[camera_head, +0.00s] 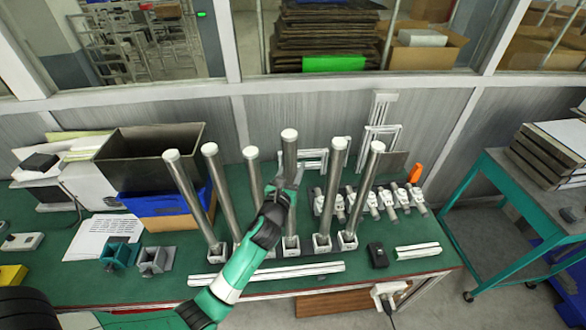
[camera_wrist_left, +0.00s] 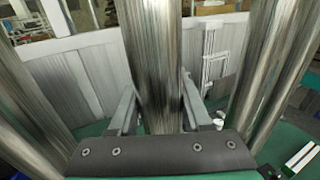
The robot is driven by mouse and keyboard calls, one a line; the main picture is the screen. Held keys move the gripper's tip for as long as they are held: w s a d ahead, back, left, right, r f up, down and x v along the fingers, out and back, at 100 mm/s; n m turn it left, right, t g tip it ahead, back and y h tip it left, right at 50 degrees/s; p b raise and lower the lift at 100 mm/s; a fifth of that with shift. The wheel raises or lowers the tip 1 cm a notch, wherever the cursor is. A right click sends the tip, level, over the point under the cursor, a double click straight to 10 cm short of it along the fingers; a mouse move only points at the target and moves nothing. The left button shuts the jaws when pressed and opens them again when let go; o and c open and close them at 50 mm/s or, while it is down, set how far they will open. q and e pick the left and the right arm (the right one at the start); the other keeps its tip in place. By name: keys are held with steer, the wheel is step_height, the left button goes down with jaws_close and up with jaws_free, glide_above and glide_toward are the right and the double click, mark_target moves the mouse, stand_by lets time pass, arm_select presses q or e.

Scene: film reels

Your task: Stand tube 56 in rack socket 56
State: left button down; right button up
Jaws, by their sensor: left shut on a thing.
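Several long steel tubes with white caps stand in a row on the green bench. My left gripper (camera_head: 291,186) reaches in from the front and is shut on one upright tube (camera_head: 290,155), right of the row's middle. In the left wrist view, this tube (camera_wrist_left: 154,50) is between the two fingers of my left gripper (camera_wrist_left: 160,108). Its lower end meets a white rack socket (camera_head: 291,246); I cannot tell how deep it sits. No number is readable on tubes or sockets. My right gripper is not in view.
Neighbouring tubes stand close on both sides, one at left (camera_head: 187,200) and one at right (camera_head: 364,190). A black box (camera_head: 378,255) and a white bar (camera_head: 418,250) lie at the front right. A dark bin (camera_head: 150,158) stands at the back left.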

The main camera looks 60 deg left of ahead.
arm_select(q)
steer(key=shift+p, duration=0.5)
stand_by(1.2)
steer(key=shift+f+b, duration=0.5)
steer(key=shift+f, duration=0.25)
steer(key=c, duration=0.6)
jaws_free()
steer(key=shift+f, duration=0.1)
steer(key=shift+p+v, duration=0.6)
steer(key=shift+v, duration=0.8)
steer(key=p, duration=0.1)
glide_toward(290, 177)
steer(key=shift+w+a+f, duration=1.2)
steer(key=shift+a+f, duration=0.05)
steer(key=shift+a, duration=0.35)
